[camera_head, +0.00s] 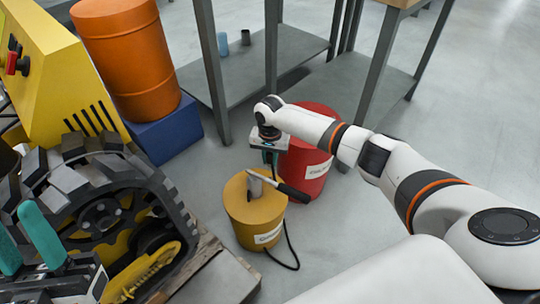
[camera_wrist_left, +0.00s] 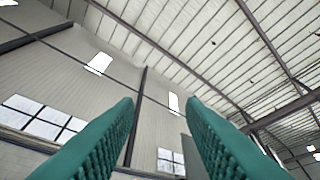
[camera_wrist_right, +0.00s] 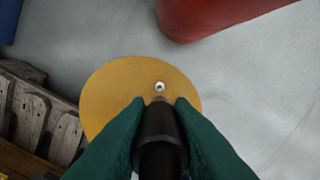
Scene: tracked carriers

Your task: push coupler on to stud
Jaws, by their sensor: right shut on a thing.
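My right gripper (camera_head: 271,163) is shut on a black cylindrical coupler (camera_wrist_right: 160,122), above a yellow drum (camera_head: 246,217). In the right wrist view, a small silver stud (camera_wrist_right: 160,87) shows on the drum's round lid (camera_wrist_right: 108,92), just beyond the coupler's tip. I cannot tell whether the coupler touches the stud. In the head view, a grey upright piece (camera_head: 254,187) and a black bar-like part (camera_head: 294,193) show over the lid below the gripper. My left gripper (camera_head: 22,240) is open and empty at the lower left; its spread fingers show in the left wrist view (camera_wrist_left: 160,125).
A red drum (camera_head: 308,165) stands close behind the yellow one. A black tracked carrier (camera_head: 95,205) and yellow machine (camera_head: 60,60) fill the left. An orange drum (camera_head: 125,60) stands on a blue block (camera_head: 170,130). A black hose (camera_head: 289,243) hangs to the floor.

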